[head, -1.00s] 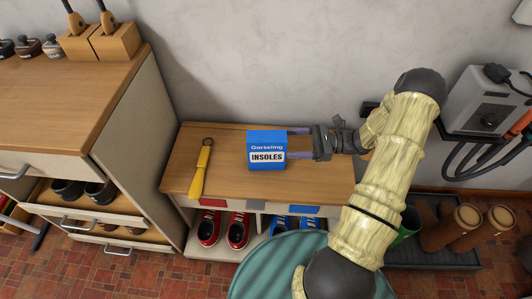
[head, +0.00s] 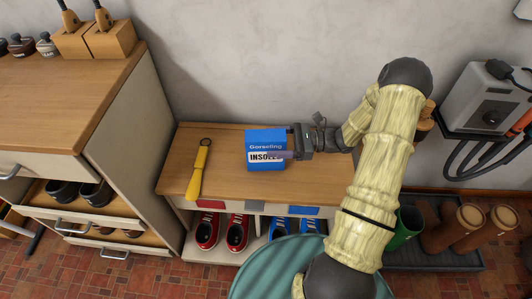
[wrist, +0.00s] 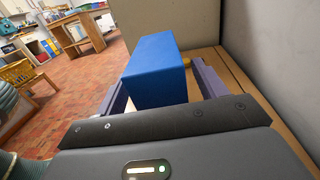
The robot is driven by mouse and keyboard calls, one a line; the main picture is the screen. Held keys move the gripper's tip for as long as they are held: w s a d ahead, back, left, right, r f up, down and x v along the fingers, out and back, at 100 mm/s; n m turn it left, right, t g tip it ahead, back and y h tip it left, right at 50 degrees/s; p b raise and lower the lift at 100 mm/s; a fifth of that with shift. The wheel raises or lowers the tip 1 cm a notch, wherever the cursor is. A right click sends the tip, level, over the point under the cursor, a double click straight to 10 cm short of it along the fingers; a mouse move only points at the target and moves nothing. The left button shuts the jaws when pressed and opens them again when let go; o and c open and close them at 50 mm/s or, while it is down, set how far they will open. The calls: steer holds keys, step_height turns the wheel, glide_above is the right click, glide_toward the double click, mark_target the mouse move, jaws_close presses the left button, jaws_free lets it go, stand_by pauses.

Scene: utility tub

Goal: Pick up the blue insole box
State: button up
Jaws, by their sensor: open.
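The blue insole box (head: 265,142) stands upright on the wooden bench top, its white "INSOLES" label facing the head camera. My gripper (head: 280,150) reaches in from the right, and its near finger crosses the right part of the label. In the wrist view the box (wrist: 156,70) stands between the two fingers of my gripper (wrist: 158,88), one on each side. The jaws are open. Whether either finger touches the box is hard to tell. The far finger is hidden behind the box in the head view.
A yellow shoehorn (head: 199,172) lies left of the box on the bench (head: 225,185). Red shoes (head: 222,231) and blue shoes (head: 295,225) sit below it. A tall cabinet (head: 130,130) stands left, the wall behind. A green ribbed tub (head: 262,268) is in front.

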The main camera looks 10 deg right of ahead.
steer(key=shift+x, duration=0.95)
steer(key=c, duration=1.1)
step_height(320, 180, up, 10)
steer(key=p, duration=0.4)
steer(key=shift+c, duration=0.2)
